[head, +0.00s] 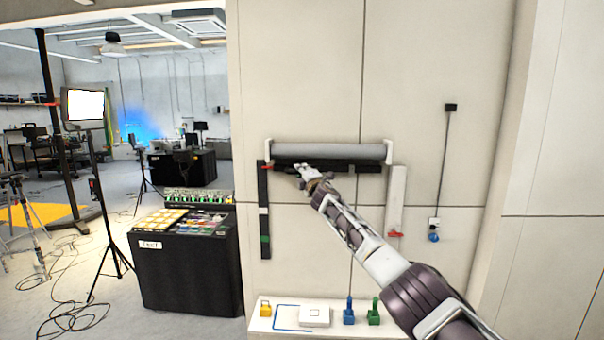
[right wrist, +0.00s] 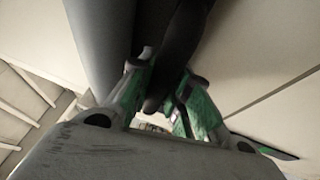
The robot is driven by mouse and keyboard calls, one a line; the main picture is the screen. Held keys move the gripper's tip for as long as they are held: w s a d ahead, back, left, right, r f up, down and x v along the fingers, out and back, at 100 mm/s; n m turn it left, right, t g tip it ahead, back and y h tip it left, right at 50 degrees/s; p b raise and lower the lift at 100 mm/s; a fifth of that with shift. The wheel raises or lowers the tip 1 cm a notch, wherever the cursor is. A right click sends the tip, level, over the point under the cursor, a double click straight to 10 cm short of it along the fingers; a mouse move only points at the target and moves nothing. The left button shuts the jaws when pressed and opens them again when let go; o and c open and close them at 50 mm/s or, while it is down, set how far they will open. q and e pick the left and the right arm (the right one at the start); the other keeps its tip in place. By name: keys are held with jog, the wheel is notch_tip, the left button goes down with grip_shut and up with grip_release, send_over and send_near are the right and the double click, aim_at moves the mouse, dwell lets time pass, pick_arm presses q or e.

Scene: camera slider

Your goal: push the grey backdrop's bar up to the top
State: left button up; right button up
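The grey backdrop (head: 325,153) is a horizontal roll between two white brackets high on the wall. Its black bar (head: 350,167) lies level, just under the roll. My right gripper (head: 302,170) is at the bar's left half, reaching up from below right. In the right wrist view, its green-padded fingers (right wrist: 165,98) stand apart with the black bar (right wrist: 180,35) running between them; whether they clamp it cannot be told. The roll (right wrist: 97,40) shows to the bar's left. My left gripper is out of view.
A black strip (head: 264,215) with white and green marks hangs at left, a pale strip (head: 396,195) at right. Below, a white shelf (head: 262,328) holds a yellow block, a white box, and blue and green pieces. A black case (head: 180,275) stands left.

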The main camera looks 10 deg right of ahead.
jog(key=o, duration=0.4)
jog(key=shift+r, duration=0.45)
jog(key=shift+o, duration=0.2)
jog(key=shift+f, duration=0.1)
jog(key=shift+f, duration=0.1)
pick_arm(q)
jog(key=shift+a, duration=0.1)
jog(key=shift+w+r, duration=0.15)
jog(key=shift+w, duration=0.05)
pick_arm(e)
jog(key=shift+f, duration=0.2)
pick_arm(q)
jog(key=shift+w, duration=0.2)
pick_arm(e)
jog(key=shift+f, duration=0.15)
